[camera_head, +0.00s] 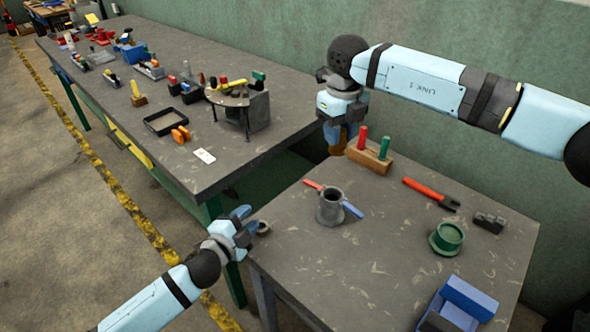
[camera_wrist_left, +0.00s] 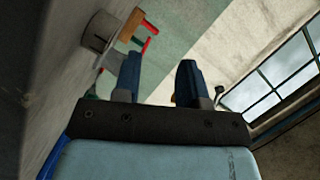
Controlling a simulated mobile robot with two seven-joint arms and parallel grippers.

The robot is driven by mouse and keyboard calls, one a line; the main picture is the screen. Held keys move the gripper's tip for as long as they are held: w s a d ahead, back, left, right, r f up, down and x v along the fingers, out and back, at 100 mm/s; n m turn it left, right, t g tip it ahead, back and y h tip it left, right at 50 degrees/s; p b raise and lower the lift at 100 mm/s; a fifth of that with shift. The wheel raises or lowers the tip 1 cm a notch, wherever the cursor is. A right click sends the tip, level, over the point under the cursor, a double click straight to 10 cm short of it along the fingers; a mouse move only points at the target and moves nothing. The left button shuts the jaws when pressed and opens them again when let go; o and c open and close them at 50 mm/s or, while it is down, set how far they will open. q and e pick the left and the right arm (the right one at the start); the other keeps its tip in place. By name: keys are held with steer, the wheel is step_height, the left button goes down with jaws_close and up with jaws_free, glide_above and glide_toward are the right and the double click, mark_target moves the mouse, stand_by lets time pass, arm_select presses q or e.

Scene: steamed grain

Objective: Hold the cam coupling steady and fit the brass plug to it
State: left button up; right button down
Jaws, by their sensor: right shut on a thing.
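The cam coupling (camera_head: 330,208) is a grey open-topped cylinder standing upright on the near table, with a red lever out to the left and a blue one to the right. It also shows in the left wrist view (camera_wrist_left: 98,33). My right gripper (camera_head: 340,128) is above the far left edge of this table, shut on a brownish thing that looks like the brass plug (camera_head: 338,148); the fingers hide part of it. My left gripper (camera_head: 246,224) is at the table's left edge, left of the coupling and apart from it. Its fingers (camera_wrist_left: 158,82) are spread and empty.
A wooden block (camera_head: 368,158) with red and green pegs stands behind the coupling. Red-handled pliers (camera_head: 430,193), a green ring-shaped part (camera_head: 447,238), a dark block (camera_head: 489,222) and a blue bin (camera_head: 466,298) lie to the right.

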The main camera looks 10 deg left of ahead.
arm_select(q)
steer(key=w+d+r+m+h, duration=0.4)
steer(key=w+d+r+m, duration=0.2)
steer(key=w+d+r, duration=0.3)
arm_select(e)
steer(key=shift+d, duration=0.1)
arm_select(q)
steer(key=f, duration=0.3)
steer(key=w+d+f, duration=0.1)
steer(key=f, duration=0.5)
steer(key=shift+w+d+f, duration=0.15)
steer(key=shift+w, duration=0.1)
steer(key=x, duration=0.7)
steer(key=shift+w+d, duration=0.15)
steer(key=shift+w, duration=0.05)
steer(key=shift+c, duration=0.4)
steer(key=shift+r, duration=0.25)
jaws_close()
arm_select(e)
steer(key=shift+f, duration=6.25)
